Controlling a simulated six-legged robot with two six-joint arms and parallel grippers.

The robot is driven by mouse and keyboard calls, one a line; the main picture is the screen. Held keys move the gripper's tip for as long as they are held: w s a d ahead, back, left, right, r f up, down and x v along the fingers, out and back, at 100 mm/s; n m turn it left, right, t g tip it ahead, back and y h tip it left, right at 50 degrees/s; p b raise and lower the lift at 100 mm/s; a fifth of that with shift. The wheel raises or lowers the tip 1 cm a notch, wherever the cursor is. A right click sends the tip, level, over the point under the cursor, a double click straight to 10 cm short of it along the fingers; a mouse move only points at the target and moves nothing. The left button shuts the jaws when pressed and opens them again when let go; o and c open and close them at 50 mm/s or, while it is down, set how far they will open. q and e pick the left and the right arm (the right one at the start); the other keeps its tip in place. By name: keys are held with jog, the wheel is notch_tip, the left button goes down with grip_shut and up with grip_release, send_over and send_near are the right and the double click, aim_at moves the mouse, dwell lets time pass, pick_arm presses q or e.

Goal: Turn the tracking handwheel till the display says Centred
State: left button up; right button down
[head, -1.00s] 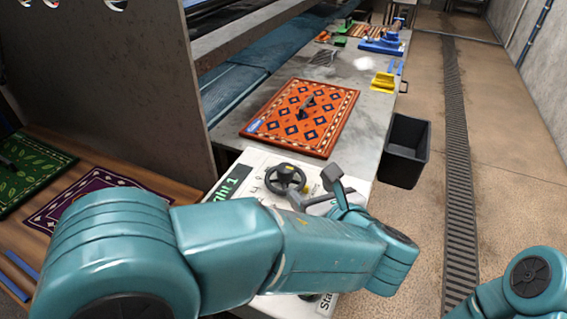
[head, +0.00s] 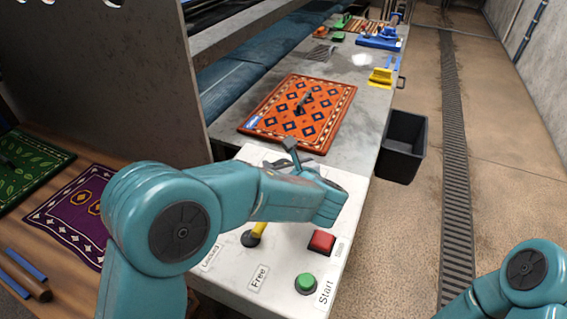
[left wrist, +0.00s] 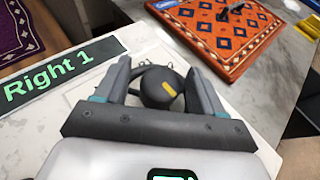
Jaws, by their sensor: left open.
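In the left wrist view the black handwheel (left wrist: 160,88) with a yellow mark on its hub sits between the two fingers of my left gripper (left wrist: 158,72). The fingers are apart, one on each side of the wheel; whether they touch its rim I cannot tell. The display (left wrist: 45,85) reads "Right 1" in green. In the head view my left gripper (head: 293,158) is over the far part of the white control panel (head: 225,268), and my arm hides the handwheel and the display. My right gripper is out of view.
The panel also carries a yellow lever (head: 259,229) near the labels Locked and Free, a red button (head: 321,242) and a green Start button (head: 305,283). An orange patterned rug (head: 300,112) lies behind the panel. A black bin (head: 403,146) stands right of the bench.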

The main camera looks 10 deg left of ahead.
pick_arm(q)
jog(key=shift+w, duration=0.1)
jog(key=shift+d, duration=0.1)
jog(key=c, duration=1)
jog(key=shift+o, duration=0.2)
jog(key=n+g+y+p, duration=0.2)
jog(key=n, duration=0.1)
jog(key=shift+r+g+y, duration=0.15)
jog(key=shift+g+y, duration=0.25)
jog(key=shift+n+g+y+p, duration=0.9)
jog(key=shift+n+g+p, duration=0.25)
jog(key=shift+n, duration=0.25)
